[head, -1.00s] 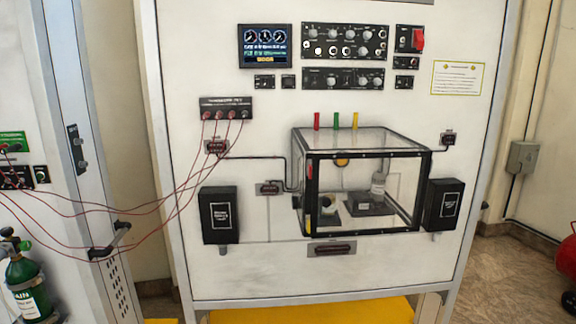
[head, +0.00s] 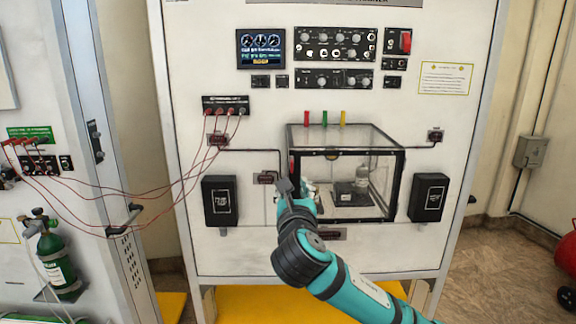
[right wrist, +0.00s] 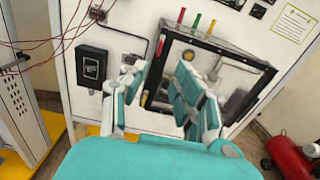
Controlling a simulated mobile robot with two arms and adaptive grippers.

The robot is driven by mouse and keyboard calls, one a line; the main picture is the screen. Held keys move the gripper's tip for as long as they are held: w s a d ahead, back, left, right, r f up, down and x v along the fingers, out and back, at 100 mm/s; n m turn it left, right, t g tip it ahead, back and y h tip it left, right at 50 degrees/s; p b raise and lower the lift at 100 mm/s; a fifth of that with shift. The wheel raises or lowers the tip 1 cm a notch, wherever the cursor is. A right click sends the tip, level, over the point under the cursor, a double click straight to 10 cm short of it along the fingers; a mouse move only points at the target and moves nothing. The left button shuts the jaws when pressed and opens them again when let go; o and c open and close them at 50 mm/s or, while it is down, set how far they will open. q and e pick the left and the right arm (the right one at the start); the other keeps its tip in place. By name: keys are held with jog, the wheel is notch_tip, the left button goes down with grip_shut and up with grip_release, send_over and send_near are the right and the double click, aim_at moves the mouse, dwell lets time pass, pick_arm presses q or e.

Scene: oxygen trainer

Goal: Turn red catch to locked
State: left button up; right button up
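A clear box (head: 345,135) with a black frame is mounted on the white panel. A small red piece (head: 291,166) shows at its left edge, and also in the right wrist view (right wrist: 160,46). Upright red (head: 306,117), green (head: 324,118) and yellow (head: 343,118) tabs stand along its top. I cannot tell which red piece is the catch or how it is set. My right gripper (head: 295,187) is in front of the box's lower left side, below the red edge piece. In the right wrist view its fingers (right wrist: 163,78) are spread, with nothing between them. My left gripper is out of view.
Black boxes (head: 219,201) and (head: 429,198) flank the clear box. Red cables (head: 150,212) hang at the left, between the panel and a cabinet. A red tank (right wrist: 288,157) stands on the floor at the right. A green cylinder (head: 57,262) is at the left.

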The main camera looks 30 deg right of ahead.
aim_at(292, 165)
jog(key=p+x, duration=0.3)
jog(key=x, duration=1)
jog(key=shift+r, duration=0.1)
jog(key=shift+w+d, duration=0.2)
jog(key=shift+w, duration=0.05)
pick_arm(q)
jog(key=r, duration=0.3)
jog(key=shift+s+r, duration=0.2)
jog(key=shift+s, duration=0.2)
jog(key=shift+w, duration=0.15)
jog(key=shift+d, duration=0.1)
pick_arm(e)
grip_shut()
